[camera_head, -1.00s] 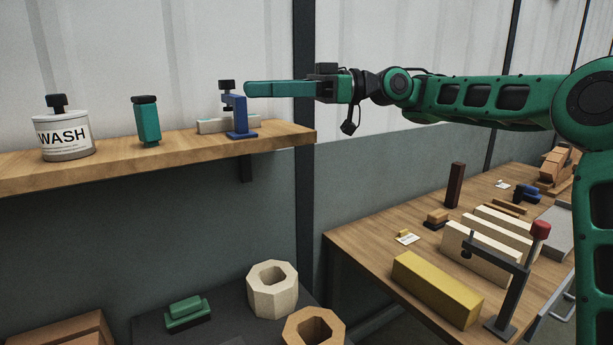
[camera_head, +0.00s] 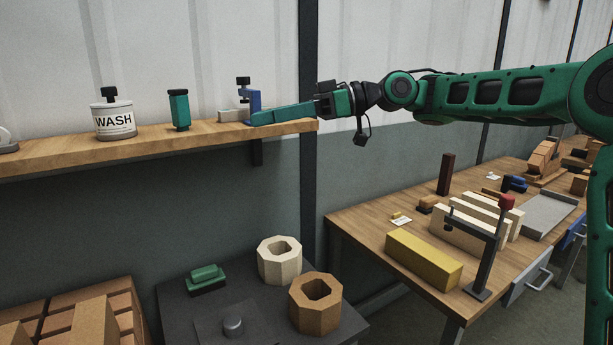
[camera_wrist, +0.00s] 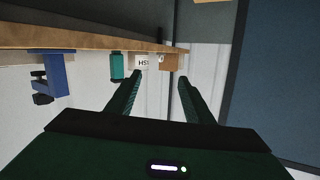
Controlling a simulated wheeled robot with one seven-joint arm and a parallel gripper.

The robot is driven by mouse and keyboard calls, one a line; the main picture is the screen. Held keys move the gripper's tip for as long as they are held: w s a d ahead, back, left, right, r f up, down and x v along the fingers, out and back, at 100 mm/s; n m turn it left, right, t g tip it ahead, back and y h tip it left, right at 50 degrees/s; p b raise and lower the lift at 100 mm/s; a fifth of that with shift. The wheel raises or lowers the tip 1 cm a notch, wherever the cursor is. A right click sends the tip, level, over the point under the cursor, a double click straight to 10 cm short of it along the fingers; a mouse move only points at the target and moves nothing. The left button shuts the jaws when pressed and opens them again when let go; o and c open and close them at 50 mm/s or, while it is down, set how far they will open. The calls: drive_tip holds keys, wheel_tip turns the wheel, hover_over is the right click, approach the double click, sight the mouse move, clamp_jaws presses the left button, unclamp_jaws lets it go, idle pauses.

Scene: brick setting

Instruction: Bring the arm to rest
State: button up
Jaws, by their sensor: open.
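My gripper (camera_head: 252,119) reaches in from the right in the head view, in front of the right end of the wooden shelf (camera_head: 60,154). Its green fingers overlap the blue clamp (camera_head: 254,100) in that view; I cannot tell from it how near they are. In the wrist view the two fingers of my gripper (camera_wrist: 159,78) stand apart with nothing held between them. There the blue clamp (camera_wrist: 55,75) shows off to the left, apart from the fingers, and the shelf runs along the top.
On the shelf stand a WASH jar (camera_head: 113,120) and a green bottle (camera_head: 179,111). Below are a cream ring (camera_head: 280,270), a brown ring (camera_head: 302,315) and a green block (camera_head: 206,278). The workbench (camera_head: 362,227) at right holds a yellow block (camera_head: 412,265) and a red-tipped clamp (camera_head: 484,265).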

drive_tip(key=w+d+f+m+t+h, duration=0.2)
drive_tip(key=d+f+m+h, duration=0.15)
drive_tip(key=f, duration=0.35)
drive_tip(key=w+d+f+m+t+h, duration=0.1)
drive_tip(key=d+f+m+t+h, duration=0.1)
drive_tip(key=d+f, duration=0.3)
drive_tip(key=s+d+f+m+t+h, duration=0.1)
drive_tip(key=s+d+f+m+h, duration=0.25)
drive_tip(key=d, duration=0.55)
drive_tip(key=s+d+f+m+t+h, duration=0.1)
drive_tip(key=d+f+m+h, duration=0.25)
drive_tip(key=d+f, duration=0.45)
drive_tip(key=s+d+f+m+g+h, duration=0.1)
drive_tip(key=s+d+f+m, duration=0.2)
drive_tip(key=s+d, duration=0.4)
drive_tip(key=s+d+f+m+g+h, duration=0.1)
drive_tip(key=s+d+f+m+g, duration=0.1)
drive_tip(key=s+d, duration=0.6)
drive_tip(key=s+d+f+m+g+h, duration=0.1)
drive_tip(key=s+d+f+m, duration=0.3)
drive_tip(key=s, duration=1.2)
drive_tip(key=d+m, duration=0.2)
drive_tip(key=d, duration=0.1)
drive_tip(key=shift+d+m, duration=0.2)
drive_tip(key=shift+m, duration=0.15)
